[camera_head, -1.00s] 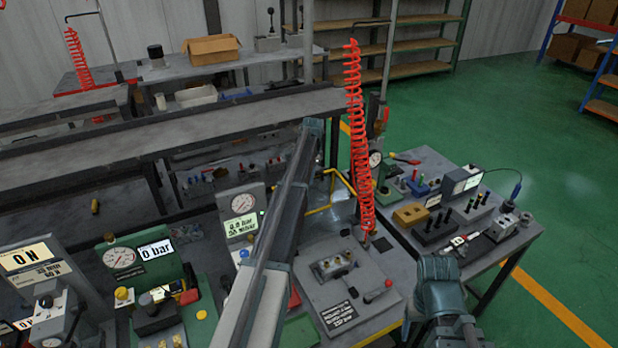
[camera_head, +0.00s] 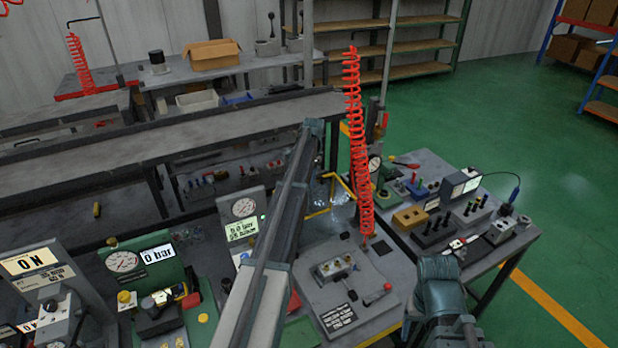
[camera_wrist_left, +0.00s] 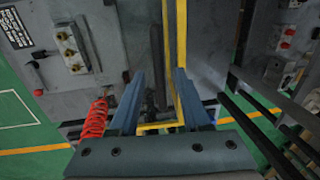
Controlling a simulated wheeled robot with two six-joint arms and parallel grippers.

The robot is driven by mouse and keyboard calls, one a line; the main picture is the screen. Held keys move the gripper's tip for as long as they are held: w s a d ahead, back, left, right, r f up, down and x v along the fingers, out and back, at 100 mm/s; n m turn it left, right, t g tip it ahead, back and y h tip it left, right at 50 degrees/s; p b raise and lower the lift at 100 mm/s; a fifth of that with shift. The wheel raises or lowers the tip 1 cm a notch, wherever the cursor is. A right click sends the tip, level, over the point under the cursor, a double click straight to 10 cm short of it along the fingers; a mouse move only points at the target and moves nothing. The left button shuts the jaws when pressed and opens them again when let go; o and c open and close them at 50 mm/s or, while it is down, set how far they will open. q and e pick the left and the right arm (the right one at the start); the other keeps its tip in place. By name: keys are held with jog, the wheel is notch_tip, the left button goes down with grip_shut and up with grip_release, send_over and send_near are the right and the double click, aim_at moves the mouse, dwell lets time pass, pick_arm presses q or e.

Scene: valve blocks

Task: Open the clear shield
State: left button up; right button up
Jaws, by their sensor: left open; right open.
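The clear shield (camera_head: 342,201) is a see-through panel with a yellow frame, standing behind the grey valve block (camera_head: 345,300) in the head view. My left arm reaches over the bench, and its gripper is hard to make out there. In the left wrist view my left gripper (camera_wrist_left: 160,98) is open, with a yellow frame bar (camera_wrist_left: 183,95) running between its fingers, nearer the right finger. I cannot tell whether they touch. The clear panel itself is hard to see in that view. My right gripper (camera_head: 440,325) is at the lower right, apart from the shield.
A red coiled hose (camera_head: 357,150) rises just right of the shield. Gauge panels (camera_head: 125,262) stand on the left of the bench. A side table (camera_head: 490,262) with several devices is on the right. Green floor (camera_head: 540,150) is clear beyond it.

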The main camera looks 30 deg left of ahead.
pick_arm(q)
notch_tip(320, 180, up, 12)
jog(key=d+p, duration=0.1)
jog(key=p, duration=0.9)
jog(key=shift+s+f+p, duration=0.2)
jog(key=shift+s+p, duration=0.15)
jog(key=shift+s, duration=0.1)
jog(key=s+d+f+n+b, duration=0.1)
jog(key=s+d+f+b, duration=0.7)
jog(key=d, duration=0.4)
jog(key=s+d+f+n+b, duration=0.1)
jog(key=s+d+f+b, duration=0.5)
jog(key=s+d, duration=0.55)
jog(key=s+d+f+b, duration=0.3)
jog(key=s+d, duration=0.1)
jog(key=s, duration=0.3)
jog(key=s+d+f+n+b, duration=0.1)
jog(key=s+d+f+b, duration=0.2)
jog(key=s, duration=0.4)
jog(key=s+d+f+g+b, duration=0.1)
jog(key=s+d+f+b, duration=0.3)
jog(key=s, duration=0.3)
jog(key=shift+s+d+n, duration=0.3)
jog(key=shift+d+n, duration=0.1)
jog(key=shift+d, duration=0.05)
jog(key=shift+f, duration=0.1)
